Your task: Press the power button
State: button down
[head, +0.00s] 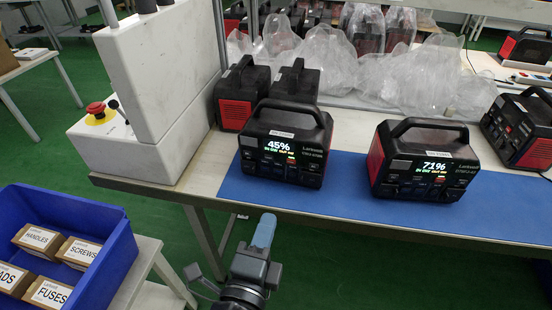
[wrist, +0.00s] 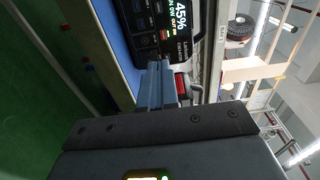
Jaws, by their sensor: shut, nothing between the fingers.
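A black and red power station (head: 285,143) stands on the blue mat with its lit screen reading 45%. A second power station (head: 423,160) to its right reads 71%. In the wrist view the 45% station's front panel (wrist: 148,38) shows close up and sideways, with small dark buttons and ports beside the screen. I cannot tell which is the power button. My gripper (head: 265,228) is shut and empty, its blue fingers pointing up towards the 45% station from in front of the table edge. In the wrist view the fingertips (wrist: 163,66) overlap the panel's lower edge; contact is unclear.
The blue mat (head: 345,179) covers the table front. More stations (head: 237,95) stand behind, and another (head: 522,125) is at right. A white machine block (head: 165,85) with a red stop knob (head: 97,109) is at left. A blue bin (head: 118,248) of boxes is front left.

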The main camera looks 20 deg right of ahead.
jog(key=shift+w+d+r, duration=0.1)
jog(key=shift+d+r, duration=0.15)
jog(key=shift+d, duration=0.1)
jog(key=p, duration=0.2)
send_near(291, 163)
jog(key=x, duration=0.6)
jog(key=shift+w+r, duration=0.1)
jog(key=shift+w, duration=0.05)
jog(key=shift+w+d, duration=0.2)
